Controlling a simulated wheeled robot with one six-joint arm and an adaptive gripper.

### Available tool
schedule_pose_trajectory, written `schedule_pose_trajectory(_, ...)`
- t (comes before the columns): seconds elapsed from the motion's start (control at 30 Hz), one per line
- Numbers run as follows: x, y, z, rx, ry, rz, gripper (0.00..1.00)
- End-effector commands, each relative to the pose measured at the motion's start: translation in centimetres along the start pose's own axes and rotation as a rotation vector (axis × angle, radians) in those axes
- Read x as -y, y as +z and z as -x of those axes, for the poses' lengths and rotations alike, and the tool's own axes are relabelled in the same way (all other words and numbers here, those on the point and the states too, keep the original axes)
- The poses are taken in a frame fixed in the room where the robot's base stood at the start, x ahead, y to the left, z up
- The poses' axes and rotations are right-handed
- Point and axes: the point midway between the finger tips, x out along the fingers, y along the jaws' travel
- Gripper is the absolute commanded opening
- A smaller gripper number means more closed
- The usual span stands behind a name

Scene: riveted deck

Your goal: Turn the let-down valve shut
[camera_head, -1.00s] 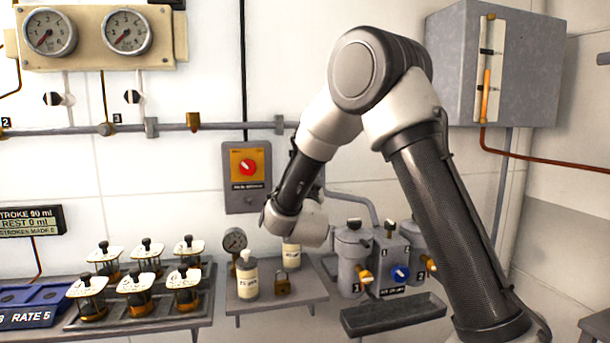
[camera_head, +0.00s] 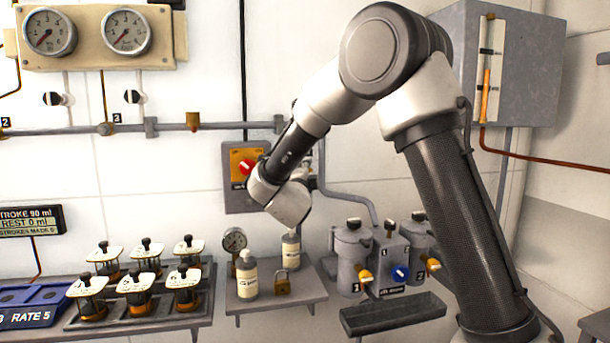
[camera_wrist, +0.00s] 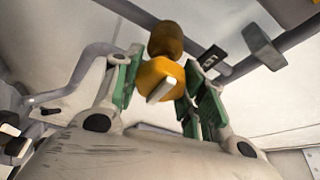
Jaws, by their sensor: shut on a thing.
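In the wrist view, my gripper (camera_wrist: 160,72) has its green-padded fingers on either side of a yellow-orange valve knob (camera_wrist: 152,76) with a pale bar across its face. The fingers are shut on this knob. A brown rounded part (camera_wrist: 166,38) shows just beyond it. I take the knob to be the let-down valve, but no label on it can be read. In the head view my wrist covers the knob and most of my fingers, beside the right edge of the grey switch box (camera_head: 232,200).
A grey pipe (camera_head: 352,198) curves down to grey pots (camera_head: 352,250) with yellow taps. A red knob (camera_head: 246,167) sits left of my wrist. A horizontal pipe (camera_head: 235,125) runs above.

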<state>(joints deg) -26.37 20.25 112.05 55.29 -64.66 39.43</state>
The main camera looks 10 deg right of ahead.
Motion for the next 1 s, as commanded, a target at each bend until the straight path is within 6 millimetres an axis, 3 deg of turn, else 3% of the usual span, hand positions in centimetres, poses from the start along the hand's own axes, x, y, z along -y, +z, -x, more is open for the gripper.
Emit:
schedule_pose_trajectory(0.67,-0.12,-0.05,0.00,-0.001,0.026,-0.058,0.17)
schedule_pose_trajectory(0.7,-0.12,-0.05,0.00,-0.001,0.026,-0.058,0.45)
schedule_pose_trajectory(0.8,-0.10,-0.04,0.00,-0.001,0.026,-0.058,0.63)
schedule_pose_trajectory(1.0,-0.06,-0.03,0.00,0.000,0.025,-0.057,0.63)
